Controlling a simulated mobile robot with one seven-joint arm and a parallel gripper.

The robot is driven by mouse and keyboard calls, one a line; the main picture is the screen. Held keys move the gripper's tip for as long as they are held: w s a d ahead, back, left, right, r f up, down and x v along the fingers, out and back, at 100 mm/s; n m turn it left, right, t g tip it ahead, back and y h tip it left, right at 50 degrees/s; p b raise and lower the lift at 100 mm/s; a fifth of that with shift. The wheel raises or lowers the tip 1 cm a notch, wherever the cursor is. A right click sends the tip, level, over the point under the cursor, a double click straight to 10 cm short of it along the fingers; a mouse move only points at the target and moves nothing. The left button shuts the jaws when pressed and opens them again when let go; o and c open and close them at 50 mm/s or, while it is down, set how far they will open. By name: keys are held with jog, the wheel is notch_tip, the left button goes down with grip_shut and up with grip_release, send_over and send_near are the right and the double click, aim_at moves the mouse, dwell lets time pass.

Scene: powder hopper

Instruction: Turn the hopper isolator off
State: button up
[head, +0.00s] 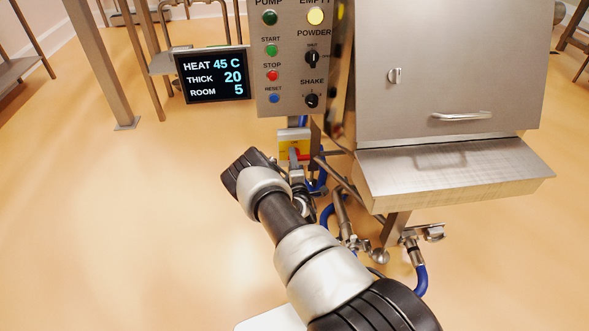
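The hopper isolator (285,143) is a small box with a yellow front plate below the control panel. Part of its red handle shows at the plate's lower middle, with red reaching to the right; my gripper hides some of it, so I cannot be sure of its exact position. My gripper (296,168) is right in front of the isolator's lower part, close to the red handle. I cannot tell whether it touches the handle, or whether the fingers are open or shut, because they are small and partly hidden by my wrist.
The control panel (290,60) with buttons and knobs is above the isolator. A display (212,74) reads HEAT 45 C, THICK 20, ROOM 5. The steel hopper (440,75) and its tray (455,170) are at right. Blue hoses (421,280) hang below. Floor at left is clear.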

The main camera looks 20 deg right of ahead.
jog(key=p+v, duration=0.3)
jog(key=v, duration=1.4)
jog(key=shift+p, duration=0.35)
jog(key=shift+r, duration=0.2)
jog(key=w+r+m+g+h, duration=0.2)
jog(key=w+r+m+g, duration=0.1)
jog(key=w+r+m, duration=0.4)
jog(key=w+a+r+m+g+y, duration=0.1)
jog(key=a+r+m+g+y, duration=0.2)
jog(key=r, duration=0.7)
jog(key=w+a+r+m+g+y, duration=0.15)
jog(key=a+r, duration=0.35)
jog(key=r, duration=0.5)
jog(key=s+a+r+m+g+y, duration=0.1)
jog(key=s+a+r, duration=0.2)
jog(key=s+r, duration=0.45)
jog(key=s+a+r+m+g+y, duration=0.1)
jog(key=s+a+r+y, duration=0.15)
jog(key=s+r, duration=0.55)
jog(key=s+r+m+g+h, duration=0.1)
jog(key=s+r+m+g, duration=0.15)
jog(key=s, duration=1.85)
notch_tip(320, 180, up, 24)
jog(key=n+p, duration=0.1)
jog(key=p, duration=2.3)
jog(key=shift+w+a, duration=0.25)
jog(key=shift+w, duration=0.1)
